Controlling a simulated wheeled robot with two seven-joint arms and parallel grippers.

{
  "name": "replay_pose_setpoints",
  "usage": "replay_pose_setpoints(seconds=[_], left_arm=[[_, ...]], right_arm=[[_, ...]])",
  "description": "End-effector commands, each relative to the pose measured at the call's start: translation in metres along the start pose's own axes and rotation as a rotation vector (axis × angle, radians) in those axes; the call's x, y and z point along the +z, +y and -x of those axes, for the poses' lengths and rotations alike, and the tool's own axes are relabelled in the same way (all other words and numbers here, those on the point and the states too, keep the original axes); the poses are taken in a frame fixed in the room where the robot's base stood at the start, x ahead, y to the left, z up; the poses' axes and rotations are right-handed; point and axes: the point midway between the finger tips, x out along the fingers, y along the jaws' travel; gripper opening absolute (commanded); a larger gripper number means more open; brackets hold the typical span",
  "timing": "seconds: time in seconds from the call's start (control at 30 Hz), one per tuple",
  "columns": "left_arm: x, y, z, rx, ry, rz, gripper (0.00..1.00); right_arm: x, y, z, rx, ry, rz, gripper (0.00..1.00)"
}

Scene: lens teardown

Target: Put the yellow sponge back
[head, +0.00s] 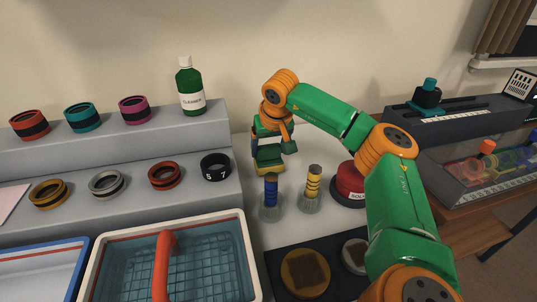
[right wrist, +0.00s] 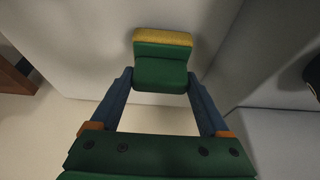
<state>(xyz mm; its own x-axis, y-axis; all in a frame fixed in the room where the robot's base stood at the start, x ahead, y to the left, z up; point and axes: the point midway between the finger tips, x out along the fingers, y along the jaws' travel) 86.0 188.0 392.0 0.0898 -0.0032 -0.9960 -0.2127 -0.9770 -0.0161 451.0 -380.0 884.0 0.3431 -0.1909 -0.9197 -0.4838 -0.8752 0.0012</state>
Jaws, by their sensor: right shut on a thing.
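My right gripper (head: 268,152) is shut on the yellow sponge (head: 270,170), a block with a yellow layer and a green layer. In the right wrist view the sponge (right wrist: 163,58) sits between the blue fingers of the gripper (right wrist: 160,82), its green side towards my palm and its yellow side away. In the head view the gripper points down over the pale surface behind the blue and yellow cylinders, beside the end of the grey step. Whether the sponge touches the surface is unclear. My left gripper is not in view.
A grey stepped stand (head: 100,155) with several rings and a green cleaner bottle (head: 190,88) is at left. A blue-banded cylinder (head: 270,195), a yellow-banded cylinder (head: 312,188) and a red container (head: 347,184) stand near the gripper. A wire basket (head: 240,228) is in front.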

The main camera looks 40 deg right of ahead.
Motion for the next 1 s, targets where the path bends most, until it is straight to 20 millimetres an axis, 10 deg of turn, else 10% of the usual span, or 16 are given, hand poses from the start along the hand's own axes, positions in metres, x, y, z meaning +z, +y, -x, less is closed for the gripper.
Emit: replay_pose_setpoints(seconds=[0.43, 0.47, 0.5, 0.77, 1.0], left_arm=[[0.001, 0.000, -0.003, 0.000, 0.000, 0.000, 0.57], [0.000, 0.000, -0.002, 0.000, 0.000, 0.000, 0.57], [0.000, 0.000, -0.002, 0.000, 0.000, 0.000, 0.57], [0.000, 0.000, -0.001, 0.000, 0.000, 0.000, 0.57], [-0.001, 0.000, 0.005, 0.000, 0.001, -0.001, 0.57]], right_arm=[[0.005, 0.000, -0.013, -0.001, 0.001, -0.001, 0.27], [0.005, 0.000, -0.012, -0.001, 0.001, -0.001, 0.87], [0.005, 0.000, -0.012, -0.001, 0.001, -0.001, 0.98], [0.004, 0.000, -0.009, -0.001, 0.002, -0.001, 1.00], [0.002, -0.001, 0.046, -0.004, 0.006, 0.001, 1.00]])
